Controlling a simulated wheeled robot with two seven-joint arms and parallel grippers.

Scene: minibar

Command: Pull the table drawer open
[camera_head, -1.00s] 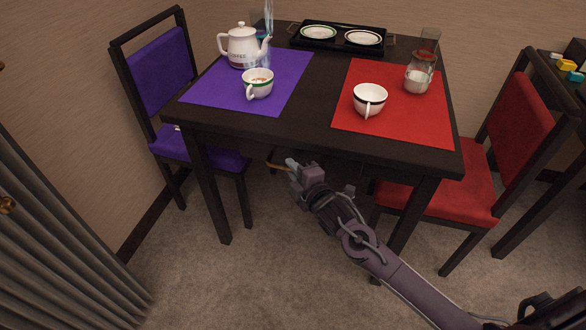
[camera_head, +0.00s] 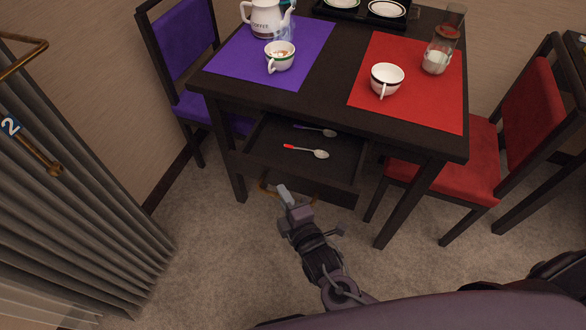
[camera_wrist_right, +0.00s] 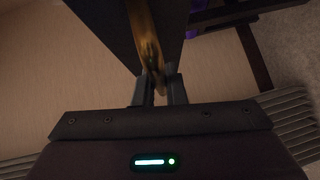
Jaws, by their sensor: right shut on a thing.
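The table drawer (camera_head: 338,173) stands pulled out from under the dark table (camera_head: 300,105), its inside in view. Two spoons lie in it: one with a red handle (camera_head: 306,151) and one with a dark handle (camera_head: 316,130). The brass drawer handle (camera_head: 268,188) is on the drawer's front. My right gripper (camera_head: 284,190) is at the handle's left part, and in the right wrist view its fingers (camera_wrist_right: 158,88) are shut on the brass handle (camera_wrist_right: 148,50). My left gripper is not in view.
A white cup (camera_head: 386,79) stands on the red mat (camera_head: 430,105) and another cup (camera_head: 280,57) on the purple mat (camera_head: 235,55). A glass carafe (camera_head: 438,55) and a coffee pot (camera_head: 265,18) stand behind. Red (camera_head: 470,165) and purple chairs flank the table. Carpet in front is clear.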

